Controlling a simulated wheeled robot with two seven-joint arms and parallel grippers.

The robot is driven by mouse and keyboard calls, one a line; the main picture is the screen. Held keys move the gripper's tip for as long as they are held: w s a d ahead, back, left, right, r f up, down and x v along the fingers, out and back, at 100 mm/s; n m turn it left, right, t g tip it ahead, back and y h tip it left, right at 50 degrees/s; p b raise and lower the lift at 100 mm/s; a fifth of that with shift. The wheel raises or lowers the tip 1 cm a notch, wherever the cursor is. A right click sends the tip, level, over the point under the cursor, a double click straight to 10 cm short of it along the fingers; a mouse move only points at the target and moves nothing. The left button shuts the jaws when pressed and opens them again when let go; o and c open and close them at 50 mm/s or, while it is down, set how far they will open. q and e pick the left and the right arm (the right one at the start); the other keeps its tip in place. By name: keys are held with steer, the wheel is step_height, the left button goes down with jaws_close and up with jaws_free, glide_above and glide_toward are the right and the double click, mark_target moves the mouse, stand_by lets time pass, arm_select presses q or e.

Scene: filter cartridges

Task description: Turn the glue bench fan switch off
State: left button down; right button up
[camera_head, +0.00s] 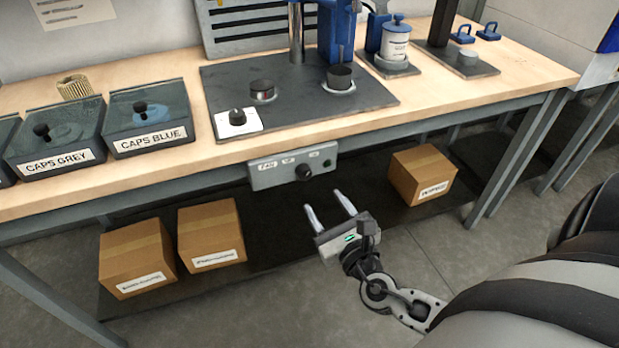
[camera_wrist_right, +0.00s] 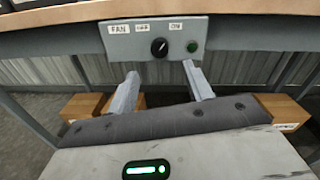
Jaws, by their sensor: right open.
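The grey fan switch panel (camera_head: 265,181) is fixed below the front edge of the bench. In the right wrist view the panel (camera_wrist_right: 120,47) carries FAN, OFF and ON labels. Its round black knob (camera_wrist_right: 159,47) has a light mark that seems to slant up right, towards ON. A green lamp (camera_wrist_right: 193,46) sits right of the knob; I cannot tell if it is lit. The knob also shows in the head view (camera_head: 304,172). My right gripper (camera_head: 326,203) is open and empty, below and in front of the panel, apart from the knob. My left gripper is out of view.
The wooden bench top (camera_head: 330,130) overhangs the panel. On the lower shelf stand two cardboard boxes (camera_head: 137,258) at left and another box (camera_head: 422,175) at right. Lidded cap bins (camera_head: 147,118) and a dark work plate (camera_head: 225,85) are on top. Space before the panel is clear.

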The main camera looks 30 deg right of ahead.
mark_target(306, 176)
steer(key=w, duration=0.2)
steer(key=w+d, duration=0.1)
steer(key=w, duration=0.5)
steer(key=shift+w+d, duration=0.15)
steer(key=c, duration=1)
